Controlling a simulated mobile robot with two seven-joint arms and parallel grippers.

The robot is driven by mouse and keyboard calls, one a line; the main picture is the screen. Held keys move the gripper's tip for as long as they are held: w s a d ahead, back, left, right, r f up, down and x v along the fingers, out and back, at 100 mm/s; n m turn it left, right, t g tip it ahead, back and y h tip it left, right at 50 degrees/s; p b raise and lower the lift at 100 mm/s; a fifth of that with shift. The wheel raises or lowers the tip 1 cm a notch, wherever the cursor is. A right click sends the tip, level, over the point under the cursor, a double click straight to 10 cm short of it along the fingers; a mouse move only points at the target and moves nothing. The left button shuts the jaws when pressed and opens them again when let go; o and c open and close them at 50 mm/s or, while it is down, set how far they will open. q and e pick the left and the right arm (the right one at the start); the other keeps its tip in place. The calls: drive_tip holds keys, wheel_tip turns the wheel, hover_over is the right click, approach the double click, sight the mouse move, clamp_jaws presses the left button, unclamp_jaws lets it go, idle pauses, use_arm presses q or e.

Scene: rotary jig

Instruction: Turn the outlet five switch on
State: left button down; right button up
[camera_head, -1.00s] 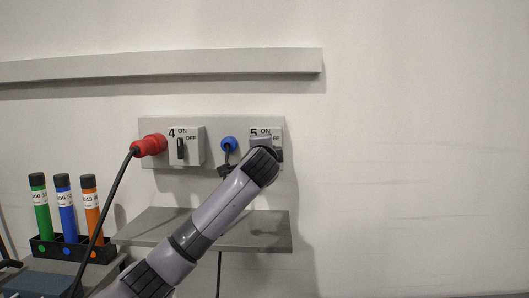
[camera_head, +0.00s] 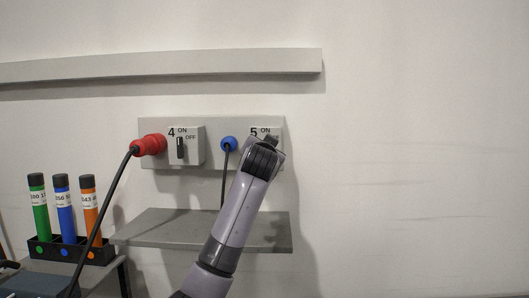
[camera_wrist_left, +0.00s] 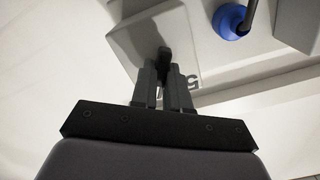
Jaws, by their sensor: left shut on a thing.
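The outlet five box (camera_head: 256,132), with "5", "ON" and "OFF" marked on it, is at the right end of the grey wall panel (camera_head: 215,123). My arm covers most of its front in the head view. In the left wrist view, the dark outlet five switch (camera_wrist_left: 164,52) stands out from the pale box (camera_wrist_left: 188,30). My left gripper (camera_wrist_left: 164,72) is shut on this switch, one finger on each side. In the head view my left gripper (camera_head: 271,141) is at the box, mostly hidden behind my wrist. My right gripper is in neither view.
A blue plug (camera_head: 229,144) is left of outlet five. Outlet four (camera_head: 193,152), with its black switch and a red plug (camera_head: 150,145), is further left. A grey shelf (camera_head: 160,228) lies below. Colored tubes stand in a black rack (camera_head: 97,252) at left.

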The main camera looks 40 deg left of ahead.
use_arm(q)
drive_tip(key=n, duration=0.6)
idle(0.7)
drive_tip(key=c, duration=1.1)
unclamp_jaws()
drive_tip(key=b+v, duration=0.2)
drive_tip(key=v, duration=0.5)
drive_tip(key=shift+d, duration=0.1)
